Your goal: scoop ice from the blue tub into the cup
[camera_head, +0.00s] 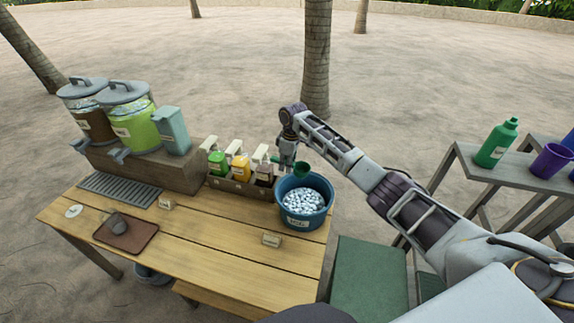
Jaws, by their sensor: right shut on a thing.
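The blue tub (328,213) stands at the right end of the wooden table and is full of white ice (303,201). My right gripper (287,165) is at the tub's back-left rim, pointing down. It is shut on a small dark green scoop (303,170), whose bowl is over the back of the tub. I cannot tell whether the scoop touches the ice. A purple cup (551,161) stands on the grey side table at the right. My left gripper is not in view.
Syrup bottles in a wooden box (240,187) stand left of the tub. Two drink dispensers (140,125) and a teal container (172,131) are farther left. A brown tray (143,241) lies at the left front. A green bottle (497,143) stands near the purple cup. The table's front middle is mostly clear.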

